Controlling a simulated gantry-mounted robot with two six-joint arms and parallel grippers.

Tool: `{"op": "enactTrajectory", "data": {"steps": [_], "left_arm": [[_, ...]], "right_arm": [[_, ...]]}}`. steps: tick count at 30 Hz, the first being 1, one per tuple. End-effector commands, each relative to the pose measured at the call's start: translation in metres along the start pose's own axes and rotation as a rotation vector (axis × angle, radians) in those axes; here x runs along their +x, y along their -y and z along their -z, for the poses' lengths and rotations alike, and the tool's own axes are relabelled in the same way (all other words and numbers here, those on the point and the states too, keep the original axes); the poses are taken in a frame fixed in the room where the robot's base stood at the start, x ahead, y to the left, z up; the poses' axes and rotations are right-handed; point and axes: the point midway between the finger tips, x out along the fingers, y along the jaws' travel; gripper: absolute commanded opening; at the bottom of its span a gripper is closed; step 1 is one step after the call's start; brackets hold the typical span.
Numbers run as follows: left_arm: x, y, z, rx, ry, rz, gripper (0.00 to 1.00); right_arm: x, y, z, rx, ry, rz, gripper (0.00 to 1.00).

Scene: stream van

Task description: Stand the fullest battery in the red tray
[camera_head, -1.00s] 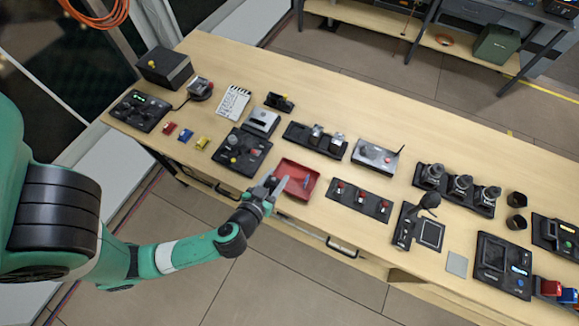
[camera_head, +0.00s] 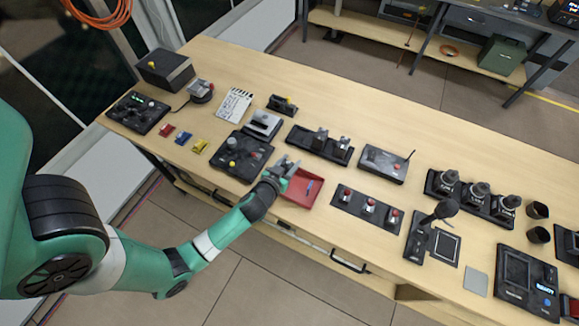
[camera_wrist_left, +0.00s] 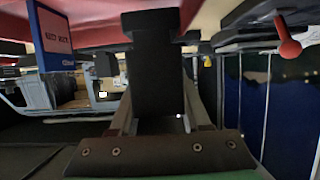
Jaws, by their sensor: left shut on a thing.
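The red tray (camera_head: 299,201) lies on the bench near its front edge. A small blue item (camera_head: 310,186) is in it. My left gripper (camera_head: 284,166) is at the tray's far left corner, partly covering its left side. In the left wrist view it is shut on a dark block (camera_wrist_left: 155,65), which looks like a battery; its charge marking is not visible. Two similar dark blocks (camera_head: 320,138) stand in the black rack (camera_head: 303,143) behind the tray. My right gripper is not in view.
A black control panel (camera_head: 243,156) is just left of the tray and a strip with red-topped switches (camera_head: 367,208) just right. A grey box with an antenna (camera_head: 383,164) stands beyond.

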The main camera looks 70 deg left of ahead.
Motion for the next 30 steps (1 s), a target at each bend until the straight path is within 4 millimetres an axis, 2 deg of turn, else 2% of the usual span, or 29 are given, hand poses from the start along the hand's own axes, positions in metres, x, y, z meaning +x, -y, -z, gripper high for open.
{"op": "enactTrajectory", "data": {"steps": [1, 3, 14, 15, 19, 20, 30], "left_arm": [[0.0049, -0.0002, -0.0137, 0.003, 0.003, 0.000, 0.00], [0.0076, -0.0005, -0.0198, 0.002, 0.001, -0.001, 0.00], [0.0088, -0.0006, -0.0228, 0.000, 0.000, -0.001, 0.00], [0.0087, -0.0004, -0.0236, 0.001, 0.001, 0.000, 0.49], [0.0082, -0.0004, -0.0225, 0.001, 0.002, 0.000, 0.72], [0.0081, -0.0004, -0.0225, 0.001, 0.002, 0.000, 0.77], [0.0065, -0.0004, -0.0184, 0.001, 0.002, 0.000, 0.77]], "right_arm": [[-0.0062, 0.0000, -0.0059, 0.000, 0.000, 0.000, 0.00], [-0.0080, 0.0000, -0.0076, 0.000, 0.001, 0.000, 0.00], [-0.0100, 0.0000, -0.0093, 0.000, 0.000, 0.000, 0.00], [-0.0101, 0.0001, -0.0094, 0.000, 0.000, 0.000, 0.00], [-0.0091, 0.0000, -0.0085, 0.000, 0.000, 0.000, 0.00], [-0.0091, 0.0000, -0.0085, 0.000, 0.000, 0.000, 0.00], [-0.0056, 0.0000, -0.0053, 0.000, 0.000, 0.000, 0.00]]}}
